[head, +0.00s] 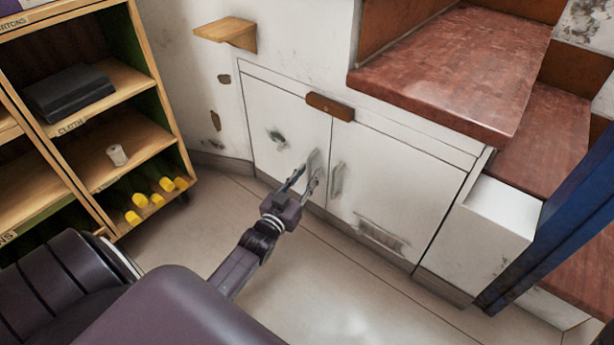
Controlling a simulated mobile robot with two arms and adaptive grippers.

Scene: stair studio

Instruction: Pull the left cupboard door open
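The left cupboard door (277,112) is a white, scuffed panel under the stairs and looks shut, flush with the cupboard front. Its grey upright handle (314,156) is at the door's right edge. The right cupboard door (400,172) is also shut, with its own grey handle (336,180) close beside. My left gripper (309,171) is at the left door's handle, its two fingers apart, one on each side of the handle's lower part. I cannot tell whether they touch it. My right gripper is not in view.
A small wooden block (330,106) sits above the doors' meeting line. A wooden shelf unit (160,88) stands at the left, with yellow rolls (140,200) low down. Red-brown stairs (450,70) rise at the right, near a blue post (550,225). The floor before the cupboard is clear.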

